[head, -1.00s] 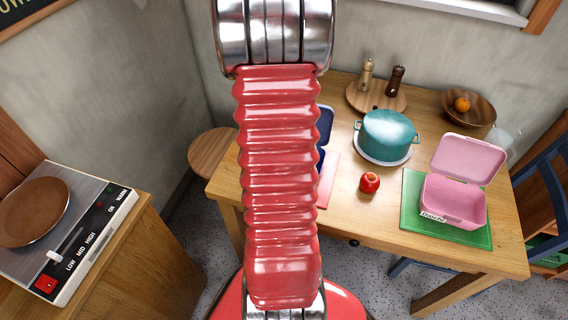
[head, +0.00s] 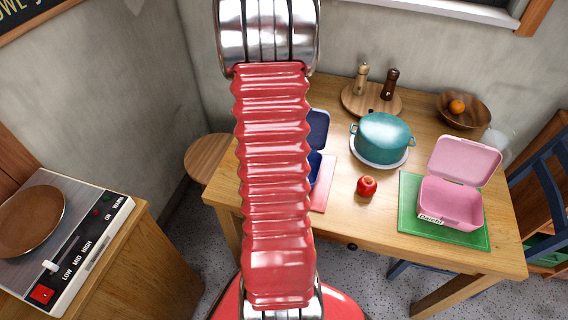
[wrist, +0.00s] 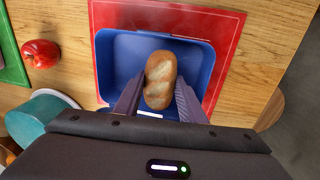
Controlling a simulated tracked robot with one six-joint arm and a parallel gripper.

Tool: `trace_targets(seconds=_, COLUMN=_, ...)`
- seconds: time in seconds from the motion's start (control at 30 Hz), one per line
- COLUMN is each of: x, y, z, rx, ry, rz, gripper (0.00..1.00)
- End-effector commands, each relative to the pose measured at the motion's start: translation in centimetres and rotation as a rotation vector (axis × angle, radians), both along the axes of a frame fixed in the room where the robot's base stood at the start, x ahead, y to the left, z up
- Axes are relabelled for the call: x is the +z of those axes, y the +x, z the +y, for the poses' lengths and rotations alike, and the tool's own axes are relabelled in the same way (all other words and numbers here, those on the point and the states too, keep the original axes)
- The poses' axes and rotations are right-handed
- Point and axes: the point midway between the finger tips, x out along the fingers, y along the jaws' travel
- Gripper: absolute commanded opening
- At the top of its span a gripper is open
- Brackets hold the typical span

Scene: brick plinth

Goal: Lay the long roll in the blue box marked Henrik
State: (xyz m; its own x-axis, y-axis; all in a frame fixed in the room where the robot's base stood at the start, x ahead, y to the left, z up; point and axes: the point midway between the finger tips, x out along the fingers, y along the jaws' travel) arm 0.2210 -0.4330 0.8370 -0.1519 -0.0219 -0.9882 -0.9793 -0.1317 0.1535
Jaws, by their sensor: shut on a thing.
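The long roll (wrist: 160,79), brown and oval with pale slashes, is held between the two fingers of my gripper (wrist: 159,97) in the wrist view. It is over the inside of the blue box (wrist: 117,67); I cannot tell whether it touches the bottom. A white label strip shows on the box, but its name is unreadable from here. In the head view, the blue box (head: 315,166) with its raised dark lid (head: 319,128) is partly hidden behind my red arm. My gripper is hidden there.
The blue box stands on a red mat (wrist: 222,29). To its right in the head view are a red apple (head: 366,186), a teal pot (head: 383,137) and an open pink box (head: 451,203) marked Daichi on a green mat (head: 409,220). A round stool (head: 207,157) stands left of the table.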

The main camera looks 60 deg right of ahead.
Motion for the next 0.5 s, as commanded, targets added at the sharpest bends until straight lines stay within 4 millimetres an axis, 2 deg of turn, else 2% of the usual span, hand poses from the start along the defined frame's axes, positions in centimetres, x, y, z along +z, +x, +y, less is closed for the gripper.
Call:
trace_targets(seconds=0.27, x=-0.1, y=-0.1, z=0.0, rx=-0.001, ry=0.0, rz=0.0, gripper=0.12)
trace_targets(seconds=0.5, x=-2.7, y=-0.1, z=0.0, rx=0.0, ry=0.003, rz=0.002, gripper=0.12)
